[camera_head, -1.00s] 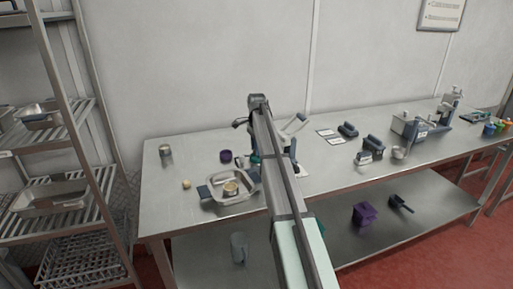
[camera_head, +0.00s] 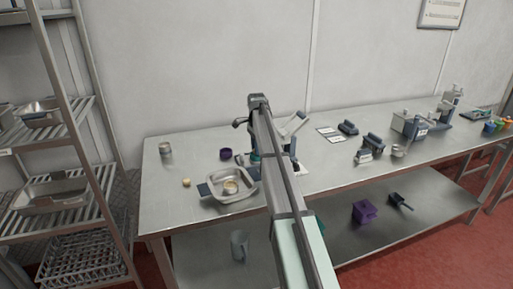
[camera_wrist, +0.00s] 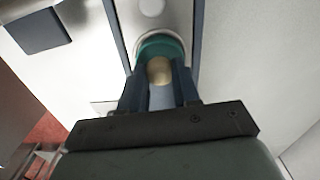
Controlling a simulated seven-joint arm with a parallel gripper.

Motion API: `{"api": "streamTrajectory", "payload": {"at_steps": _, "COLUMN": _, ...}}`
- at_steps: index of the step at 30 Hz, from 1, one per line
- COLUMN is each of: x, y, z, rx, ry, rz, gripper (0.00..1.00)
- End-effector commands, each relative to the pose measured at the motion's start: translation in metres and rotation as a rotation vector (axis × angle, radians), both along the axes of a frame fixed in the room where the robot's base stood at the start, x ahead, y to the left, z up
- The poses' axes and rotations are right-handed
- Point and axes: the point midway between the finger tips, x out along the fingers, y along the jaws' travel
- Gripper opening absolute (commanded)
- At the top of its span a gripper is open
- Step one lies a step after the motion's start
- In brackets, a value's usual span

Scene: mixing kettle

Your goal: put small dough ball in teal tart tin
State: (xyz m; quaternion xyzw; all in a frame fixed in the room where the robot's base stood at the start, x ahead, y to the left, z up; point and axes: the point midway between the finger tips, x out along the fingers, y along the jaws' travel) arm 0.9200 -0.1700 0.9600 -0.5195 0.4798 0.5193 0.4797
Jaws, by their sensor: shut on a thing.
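The small dough ball (camera_wrist: 159,70) is pale tan and sits between the two dark fingers of my gripper (camera_wrist: 160,86) in the wrist view. My gripper is shut on it. The teal tart tin (camera_wrist: 161,46) shows as a teal curved rim just beyond the ball, and the ball overlaps it in the picture. I cannot tell whether the ball touches the tin. In the head view my arm hides the gripper and the held ball; only a sliver of the teal tin (camera_head: 254,157) shows beside the arm.
Under the tin is a silver device (camera_wrist: 176,14) with dark blue sides. A metal tray (camera_head: 218,198) holding a round tan item stands left of my arm. A small pale ball (camera_head: 186,183), a purple cup (camera_head: 226,153) and a can (camera_head: 165,150) stand nearby. The table's left front is clear.

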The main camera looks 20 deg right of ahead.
Motion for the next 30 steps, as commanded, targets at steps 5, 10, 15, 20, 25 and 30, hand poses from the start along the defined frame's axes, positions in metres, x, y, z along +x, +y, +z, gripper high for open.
{"api": "streamTrajectory", "payload": {"at_steps": 5, "x": 0.0, "y": 0.0, "z": 0.0001, "rx": 0.0, "ry": 0.0, "rz": 0.0, "gripper": 0.37}}
{"api": "streamTrajectory", "payload": {"at_steps": 10, "x": 0.0, "y": 0.0, "z": 0.0001, "rx": 0.0, "ry": 0.0, "rz": 0.0, "gripper": 0.53}}
{"api": "streamTrajectory", "payload": {"at_steps": 15, "x": 0.0, "y": 0.0, "z": 0.0001, "rx": 0.0, "ry": 0.0, "rz": 0.0, "gripper": 0.61}}
{"api": "streamTrajectory", "payload": {"at_steps": 20, "x": 0.0, "y": 0.0, "z": 0.0, "rx": 0.0, "ry": 0.0, "rz": 0.0, "gripper": 0.69}}
{"api": "streamTrajectory", "payload": {"at_steps": 25, "x": 0.0, "y": 0.0, "z": 0.0, "rx": 0.0, "ry": 0.0, "rz": 0.0, "gripper": 0.84}}
{"api": "streamTrajectory", "payload": {"at_steps": 30, "x": 0.0, "y": 0.0, "z": 0.0, "rx": 0.0, "ry": 0.0, "rz": 0.0, "gripper": 0.84}}
